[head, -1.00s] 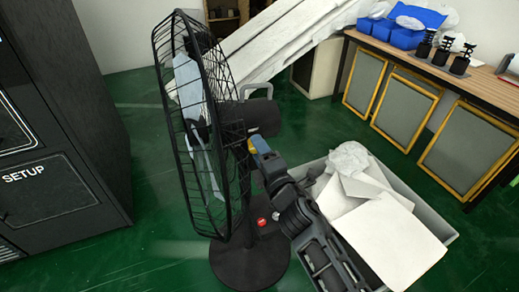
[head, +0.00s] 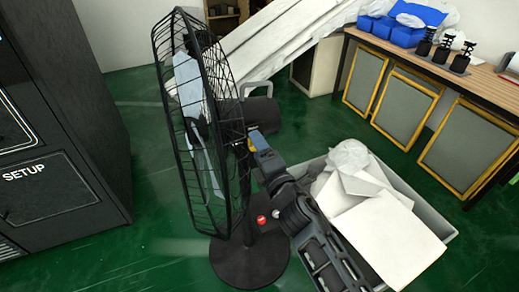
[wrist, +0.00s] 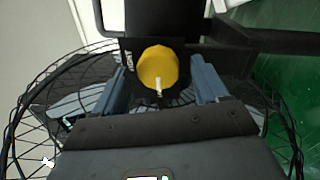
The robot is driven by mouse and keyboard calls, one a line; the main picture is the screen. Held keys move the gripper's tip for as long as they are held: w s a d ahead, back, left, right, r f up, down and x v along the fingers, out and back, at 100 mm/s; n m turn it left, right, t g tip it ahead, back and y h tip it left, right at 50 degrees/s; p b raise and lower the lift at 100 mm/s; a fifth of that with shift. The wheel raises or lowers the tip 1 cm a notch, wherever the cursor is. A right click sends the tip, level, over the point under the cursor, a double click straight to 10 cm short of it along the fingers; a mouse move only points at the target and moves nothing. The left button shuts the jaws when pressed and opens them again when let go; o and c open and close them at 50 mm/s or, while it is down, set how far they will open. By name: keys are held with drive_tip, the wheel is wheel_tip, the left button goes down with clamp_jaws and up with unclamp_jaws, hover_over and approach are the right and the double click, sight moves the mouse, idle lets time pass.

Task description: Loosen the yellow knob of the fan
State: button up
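The black standing fan (head: 205,130) stands left of centre in the head view, its round wire cage turned to the left. The yellow knob (wrist: 158,68) shows in the wrist view, with a white mark on it, on the fan's black body. My gripper (wrist: 160,82) is open, with one blue-grey finger on each side of the knob and a gap on both sides. In the head view my gripper (head: 258,140) reaches the back of the fan from the right, and only a little yellow shows by its tip.
A grey bin (head: 440,229) with white sheets and crumpled wrapping stands right of the fan, beside my arm. A dark cabinet (head: 60,120) is at the left. A wooden workbench (head: 480,82) with blue boxes is at the right back.

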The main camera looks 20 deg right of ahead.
drive_tip(key=s, duration=0.7)
drive_tip(key=shift+s+f, duration=0.25)
drive_tip(key=shift+s, duration=0.15)
idle(0.3)
drive_tip(key=s+f+m+g, duration=0.25)
drive_tip(key=s+m, duration=0.65)
drive_tip(key=s, duration=1.4)
drive_tip(key=s+r+m, duration=0.4)
drive_tip(key=s+m, duration=0.1)
drive_tip(key=s, duration=0.3)
drive_tip(key=s+r+m+g, duration=0.1)
drive_tip(key=s+r+m, duration=0.4)
drive_tip(key=s, duration=0.4)
drive_tip(key=shift+s+r+m, duration=0.15)
drive_tip(key=shift+m, duration=0.35)
